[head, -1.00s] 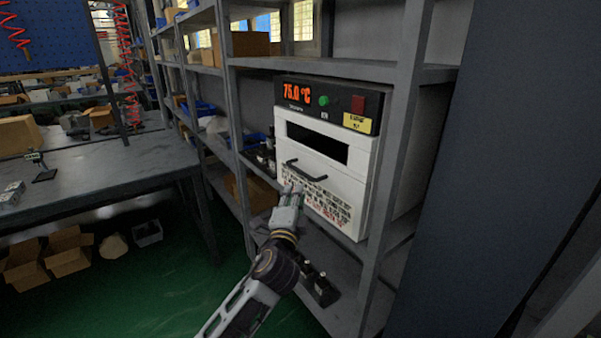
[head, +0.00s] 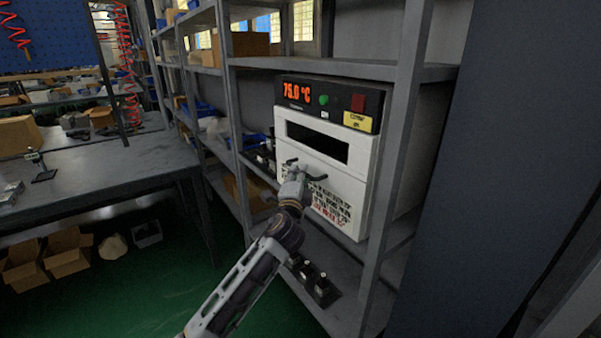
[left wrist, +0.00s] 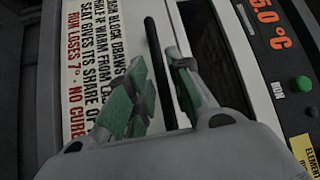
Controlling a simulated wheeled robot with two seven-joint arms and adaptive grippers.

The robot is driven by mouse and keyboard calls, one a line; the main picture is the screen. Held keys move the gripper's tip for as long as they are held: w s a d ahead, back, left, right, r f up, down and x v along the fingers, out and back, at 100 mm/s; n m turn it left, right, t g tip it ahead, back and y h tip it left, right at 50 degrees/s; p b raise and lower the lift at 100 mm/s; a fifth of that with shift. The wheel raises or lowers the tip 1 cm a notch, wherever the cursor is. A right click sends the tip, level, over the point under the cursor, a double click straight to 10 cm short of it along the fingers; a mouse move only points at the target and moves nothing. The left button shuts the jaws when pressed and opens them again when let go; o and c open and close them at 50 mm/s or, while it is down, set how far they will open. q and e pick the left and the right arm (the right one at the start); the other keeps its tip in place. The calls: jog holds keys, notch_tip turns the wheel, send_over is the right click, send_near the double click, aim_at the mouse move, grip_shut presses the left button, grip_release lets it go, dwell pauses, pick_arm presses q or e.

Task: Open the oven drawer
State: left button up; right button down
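The white oven (head: 350,170) stands on a shelf, with a dark window slot and a black bar handle (head: 318,178) on its front. The drawer front looks flush with the oven body. My left gripper (head: 298,170) is at the handle and hides its middle in the head view. In the left wrist view, the green-padded fingers (left wrist: 163,88) are apart, one on each side of the black handle (left wrist: 157,60). I see gaps between the pads and the bar. My right gripper is not in view.
The oven's control panel (head: 330,102) shows 75.0 °C, a green button and a red switch. A grey shelf post (head: 397,150) runs close along the oven's right side. Small black items (head: 318,285) sit on the shelf below. A grey workbench (head: 100,170) stands at left.

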pick_arm(q)
jog(key=shift+x, duration=1.3)
jog(key=shift+c, duration=0.2)
grip_shut()
jog(key=shift+f, duration=0.1)
